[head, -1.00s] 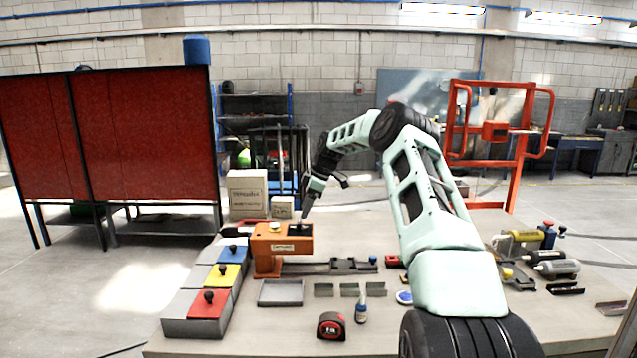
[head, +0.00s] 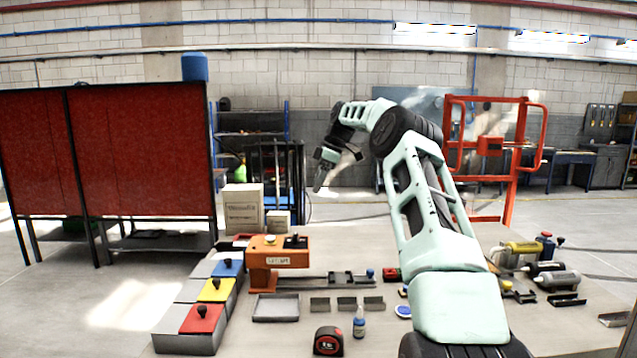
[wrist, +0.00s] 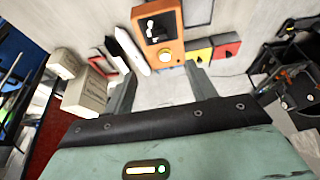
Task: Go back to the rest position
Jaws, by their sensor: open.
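My gripper (head: 320,187) is raised above the back of the table, in front of the far shelving. In the wrist view the two fingers (wrist: 162,88) stand apart with nothing between them, so it is open and empty. An orange device (head: 279,251) stands below and to the left of it on the table, and also shows beyond the fingers in the wrist view (wrist: 168,30). The gripper is clear of the device.
A tape measure (head: 328,341), a small bottle (head: 359,322) and a grey tray (head: 276,308) are at the front. Cardboard boxes (head: 243,209) stand behind. An orange frame (head: 515,160) rises at the back right.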

